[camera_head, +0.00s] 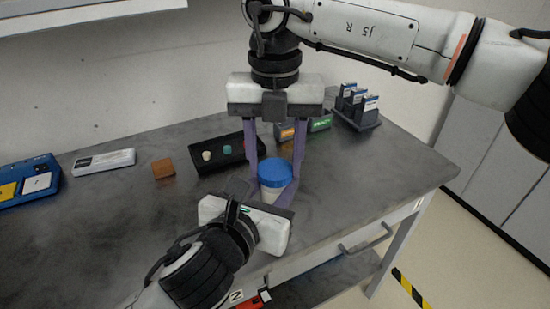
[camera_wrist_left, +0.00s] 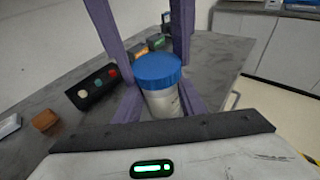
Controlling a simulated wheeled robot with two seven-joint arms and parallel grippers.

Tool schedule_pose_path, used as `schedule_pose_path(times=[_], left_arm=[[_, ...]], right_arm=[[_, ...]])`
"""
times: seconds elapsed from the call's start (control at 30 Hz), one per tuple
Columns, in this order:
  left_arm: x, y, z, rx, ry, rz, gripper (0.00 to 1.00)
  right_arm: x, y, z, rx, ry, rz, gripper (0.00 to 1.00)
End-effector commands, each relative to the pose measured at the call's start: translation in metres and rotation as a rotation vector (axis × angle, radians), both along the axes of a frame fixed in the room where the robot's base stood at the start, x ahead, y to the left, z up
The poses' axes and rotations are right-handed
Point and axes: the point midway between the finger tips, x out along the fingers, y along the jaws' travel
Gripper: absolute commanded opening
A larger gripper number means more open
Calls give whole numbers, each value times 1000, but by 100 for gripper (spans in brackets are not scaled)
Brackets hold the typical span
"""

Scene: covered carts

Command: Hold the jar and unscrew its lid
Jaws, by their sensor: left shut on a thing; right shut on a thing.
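The jar (camera_head: 271,194) has a pale body and a wide blue lid (camera_head: 275,171); it stands upright on the grey worktop. In the left wrist view the jar body (camera_wrist_left: 161,104) and blue lid (camera_wrist_left: 157,69) show clearly. My left gripper (camera_head: 273,190) comes in low from the front, its purple fingers shut on the jar body, one on each side. My right gripper (camera_head: 275,167) points down from above, its long purple fingers shut on the lid from both sides. The fingers hide part of the jar's sides.
A black button box (camera_head: 222,168) lies behind and left of the jar. A brown block (camera_head: 163,168), a pale flat device (camera_head: 104,162) and a blue tray (camera_head: 50,171) are further left. Orange (camera_head: 285,132) and green (camera_head: 320,124) boxes and a rack (camera_head: 366,124) stand behind. The worktop's right side is clear.

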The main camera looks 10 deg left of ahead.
Motion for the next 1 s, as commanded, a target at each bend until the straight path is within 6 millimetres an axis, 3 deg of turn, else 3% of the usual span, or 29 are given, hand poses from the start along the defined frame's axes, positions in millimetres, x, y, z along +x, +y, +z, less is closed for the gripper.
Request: schedule_pose_path(times=[0.13,0.17,0.27,0.63,1.0], left_arm=[[0,0,0,0,-1,1,0],[0,0,0,0,-1,1,0],[0,0,0,0,-1,1,0],[0,0,0,0,-1,1,0],[0,0,0,0,-1,0,0]], right_arm=[[0,0,0,-1,1,-2,19],[0,0,0,-1,1,-2,48],[0,0,0,-1,0,-3,64],[0,0,4,0,-1,-4,65],[0,0,45,0,-1,-6,62]])
